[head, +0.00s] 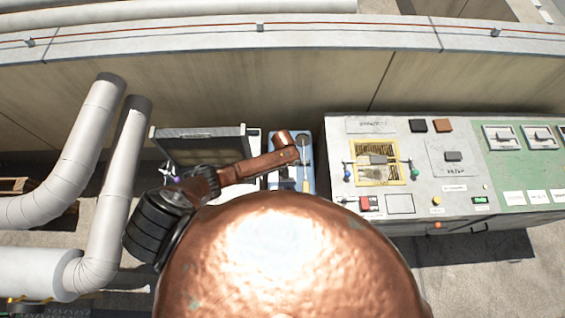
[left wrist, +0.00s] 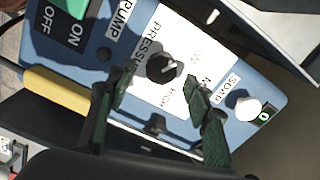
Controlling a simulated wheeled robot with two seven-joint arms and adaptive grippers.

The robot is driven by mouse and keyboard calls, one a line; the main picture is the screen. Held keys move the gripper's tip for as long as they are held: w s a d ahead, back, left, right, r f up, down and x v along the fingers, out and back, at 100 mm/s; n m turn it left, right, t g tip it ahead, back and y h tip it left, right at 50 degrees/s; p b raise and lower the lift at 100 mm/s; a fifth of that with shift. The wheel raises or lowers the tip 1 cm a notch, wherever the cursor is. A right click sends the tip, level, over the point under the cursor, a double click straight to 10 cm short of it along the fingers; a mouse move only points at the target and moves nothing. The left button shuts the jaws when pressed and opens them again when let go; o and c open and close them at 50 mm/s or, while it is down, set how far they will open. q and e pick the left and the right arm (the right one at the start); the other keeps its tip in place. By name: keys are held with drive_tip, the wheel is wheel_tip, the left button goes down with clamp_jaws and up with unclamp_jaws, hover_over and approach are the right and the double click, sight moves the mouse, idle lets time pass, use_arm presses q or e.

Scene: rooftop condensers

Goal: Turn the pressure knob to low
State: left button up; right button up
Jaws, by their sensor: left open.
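The pressure knob (left wrist: 165,68) is a round black knob with a white pointer mark. It sits on a white label plate (left wrist: 190,35) on a blue control panel (left wrist: 265,65). In the left wrist view its mark points to the upper right. The word HIGH is printed below the knob; the other position labels are hard to read. My left gripper (left wrist: 152,88) is open, its two dark fingers on either side of the knob's lower part, with no clear contact visible. In the head view, my copper arm covers much of the blue panel (head: 308,172). My right gripper is not in view.
The blue panel also has a green ON button (left wrist: 75,8), a black toggle (left wrist: 157,123), a white SOAP knob (left wrist: 246,108) and a yellow handle (left wrist: 55,92). In the head view, a grey-green control bench (head: 455,125) stands to the right and white pipes (head: 95,150) to the left.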

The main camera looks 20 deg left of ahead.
sight(282, 171)
use_arm(q)
wheel_tip(282, 171, up, 10)
drive_tip(key=shift+f, duration=0.2)
drive_tip(key=shift+s+a, duration=0.1)
idle(0.5)
